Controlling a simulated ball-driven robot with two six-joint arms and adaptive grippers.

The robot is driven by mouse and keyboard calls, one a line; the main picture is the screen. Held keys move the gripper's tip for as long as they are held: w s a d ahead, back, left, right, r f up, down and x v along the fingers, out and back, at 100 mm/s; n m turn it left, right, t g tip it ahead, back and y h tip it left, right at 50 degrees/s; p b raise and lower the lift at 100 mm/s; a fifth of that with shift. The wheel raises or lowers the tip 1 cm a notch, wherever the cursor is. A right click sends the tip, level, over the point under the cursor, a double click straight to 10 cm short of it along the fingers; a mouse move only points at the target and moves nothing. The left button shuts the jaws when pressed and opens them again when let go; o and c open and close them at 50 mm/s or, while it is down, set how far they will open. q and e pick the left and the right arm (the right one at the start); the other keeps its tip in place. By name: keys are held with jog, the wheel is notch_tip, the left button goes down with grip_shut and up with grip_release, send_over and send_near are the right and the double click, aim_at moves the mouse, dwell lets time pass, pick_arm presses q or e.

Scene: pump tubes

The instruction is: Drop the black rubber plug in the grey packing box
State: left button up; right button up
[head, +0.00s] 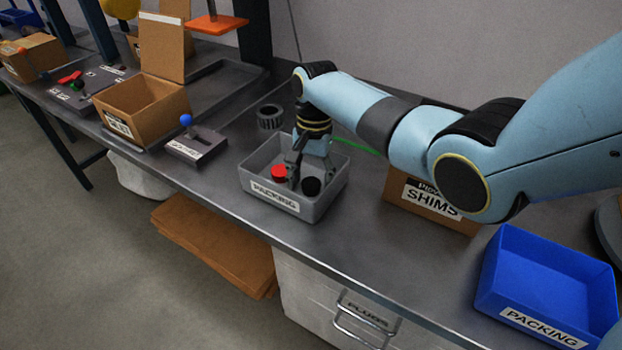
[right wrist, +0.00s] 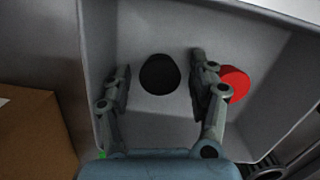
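The grey packing box (head: 334,196) stands on the bench, its PACKING label facing front. The black rubber plug (head: 311,186) lies inside it, apparently on the floor, to the right of a red plug (head: 279,172). My right gripper (head: 302,178) points down into the box. In the right wrist view the black plug (right wrist: 159,74) shows between the two open fingers (right wrist: 158,82), with a gap on each side. The red plug (right wrist: 235,84) is just outside the right finger, partly hidden by it. My left gripper is out of view.
A blue PACKING bin (head: 492,262) stands at the right and a cardboard SHIMS box (head: 402,190) behind my right arm. A dark ring-shaped part (head: 270,117) sits behind the grey box. A blue-knobbed fixture (head: 196,146) and an open cardboard box (head: 125,118) stand to the left.

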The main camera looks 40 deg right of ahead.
aim_at(313, 179)
notch_tip(313, 179, up, 12)
jog(key=d+p, duration=0.1)
jog(key=shift+w+r, duration=0.15)
jog(key=shift+w, duration=0.3)
dwell(0.6)
